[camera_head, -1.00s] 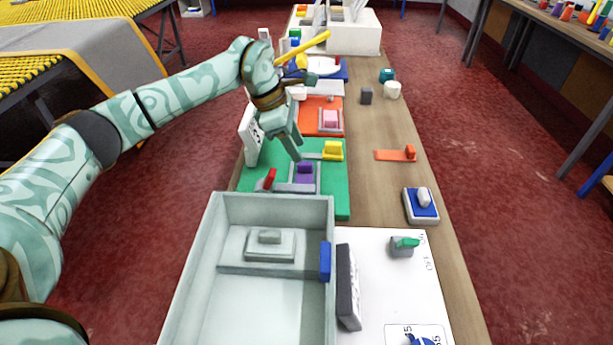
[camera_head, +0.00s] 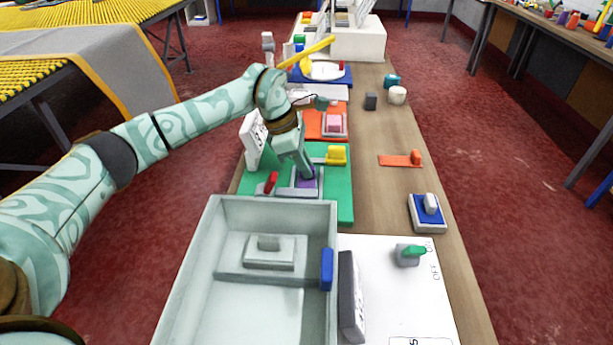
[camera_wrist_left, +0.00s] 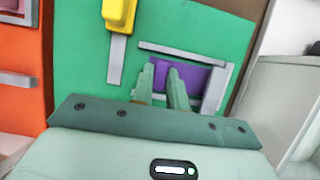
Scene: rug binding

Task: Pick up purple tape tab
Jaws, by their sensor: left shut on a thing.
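The purple tape tab (camera_head: 309,184) sits in a grey-framed slot on the green board (camera_head: 343,198). It also shows in the left wrist view (camera_wrist_left: 196,78), with purple on both sides of a fingertip. My left gripper (camera_head: 306,174) reaches down onto the tab. In the left wrist view its two fingers (camera_wrist_left: 162,75) are shut on the tab, which is still within its grey frame. The fingers hide part of the tab. My right gripper is not in view.
A yellow tab (camera_head: 337,154) and a red handle (camera_head: 271,182) stand close by on the green board. A pale grey bin (camera_head: 213,252) stands directly in front of it. An orange board (camera_head: 313,125) lies behind. Bare wooden tabletop (camera_head: 383,195) runs along the right.

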